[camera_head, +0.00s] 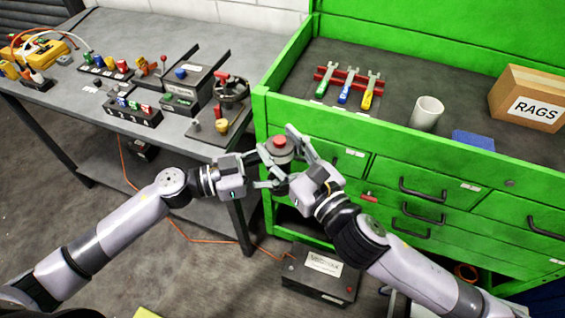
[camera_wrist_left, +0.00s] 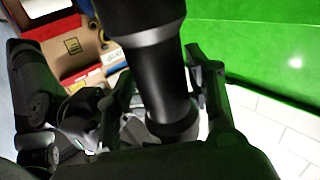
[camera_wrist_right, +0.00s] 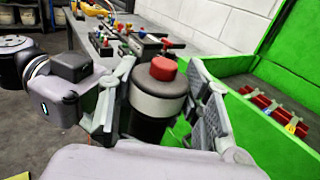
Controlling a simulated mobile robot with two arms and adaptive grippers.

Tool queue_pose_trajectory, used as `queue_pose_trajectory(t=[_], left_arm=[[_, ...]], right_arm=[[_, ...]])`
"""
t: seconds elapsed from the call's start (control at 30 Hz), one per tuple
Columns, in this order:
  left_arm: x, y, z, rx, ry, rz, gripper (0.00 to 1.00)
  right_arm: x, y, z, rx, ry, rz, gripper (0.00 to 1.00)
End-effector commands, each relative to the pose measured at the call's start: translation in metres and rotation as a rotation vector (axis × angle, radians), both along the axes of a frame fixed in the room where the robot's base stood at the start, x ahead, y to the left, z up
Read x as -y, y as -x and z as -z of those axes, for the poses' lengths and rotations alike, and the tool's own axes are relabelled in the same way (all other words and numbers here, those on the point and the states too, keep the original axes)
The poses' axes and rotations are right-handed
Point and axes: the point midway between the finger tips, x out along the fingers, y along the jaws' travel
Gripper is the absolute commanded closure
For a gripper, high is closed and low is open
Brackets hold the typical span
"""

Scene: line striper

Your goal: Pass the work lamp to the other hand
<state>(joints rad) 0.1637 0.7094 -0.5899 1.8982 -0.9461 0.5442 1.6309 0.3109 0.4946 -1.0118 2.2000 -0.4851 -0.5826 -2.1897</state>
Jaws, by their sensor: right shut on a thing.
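The work lamp (camera_head: 281,150) is an upright dark cylinder with a light band and a red cap. It is held in the air in front of the green cabinet. My right gripper (camera_head: 284,144) is shut on its upper part; the right wrist view shows the lamp (camera_wrist_right: 155,100) between the finger pads. My left gripper (camera_head: 268,172) reaches in from the left at the lower part of the lamp. In the left wrist view the lamp's dark body (camera_wrist_left: 158,85) stands between its spread fingers, with a gap at the right finger. The left fingertips are partly hidden by the lamp.
The green cabinet (camera_head: 410,165) with drawers stands close behind the grippers. A cluttered grey workbench (camera_head: 185,125) is at the left. A dark case (camera_head: 320,272) lies below.

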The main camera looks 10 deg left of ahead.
Motion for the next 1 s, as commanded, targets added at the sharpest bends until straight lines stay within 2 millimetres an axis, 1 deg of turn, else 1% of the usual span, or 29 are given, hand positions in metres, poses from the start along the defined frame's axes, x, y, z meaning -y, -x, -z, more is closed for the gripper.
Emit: queue_pose_trajectory(t=[0.03,0.07,0.67,0.73,0.77,1.0], left_arm=[[-0.0001,0.0,0.0,0.0,0.0,0.0,0.57],[-0.0002,0.0001,0.0,0.0,0.0,0.0,0.59],[0.0015,0.0024,-0.0001,-0.001,0.001,0.007,0.99],[0.0017,0.0028,-0.0001,-0.001,0.001,0.008,1.0],[0.0019,0.0028,-0.0011,0.0,0.003,0.009,1.0],[0.001,0.0013,-0.0011,0.001,0.002,0.004,1.0]], right_arm=[[-0.0001,0.0,-0.0013,0.002,-0.002,-0.001,1.0],[-0.0001,0.0,-0.0013,0.002,-0.002,-0.001,1.0],[0.0003,-0.0008,-0.0013,0.004,0.0,0.001,1.0],[0.0003,-0.0009,-0.0013,0.004,0.0,0.001,1.0],[0.0004,-0.001,-0.0014,0.004,0.0,0.002,0.54],[0.0002,-0.0006,-0.0007,0.001,0.0,0.001,0.38]])
